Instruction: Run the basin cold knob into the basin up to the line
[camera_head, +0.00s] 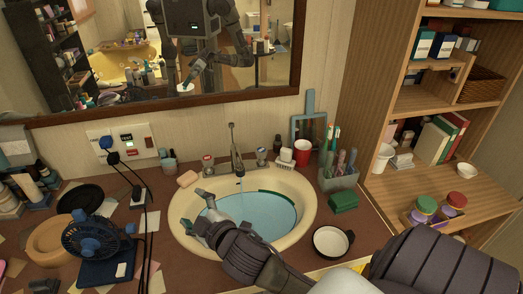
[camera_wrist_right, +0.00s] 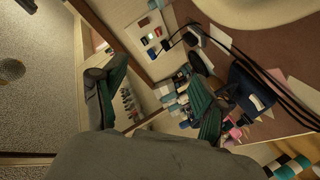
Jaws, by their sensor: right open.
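The cream basin (camera_head: 306,207) is set in the brown counter and holds light blue water (camera_head: 262,210). A dark green line (camera_head: 285,196) shows on its inner wall at the back right, close above the water. The grey tap (camera_head: 236,150) stands behind the basin, its spout over the water. A knob with a red mark (camera_head: 208,160) is left of the tap. A grey-blue knob (camera_head: 262,155), likely the cold one, is right of it. My right gripper (camera_head: 197,209) is open and empty over the basin's left side, apart from both knobs. Its fingers show in the wrist view (camera_wrist_right: 155,100).
Soap (camera_head: 188,179) lies behind the basin's left rim. A red cup (camera_head: 303,152) and a brush holder (camera_head: 338,178) stand back right. A black-rimmed bowl (camera_head: 331,241) is front right. A blue fan (camera_head: 90,238) and hanging cables crowd the left. A mirror hangs behind.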

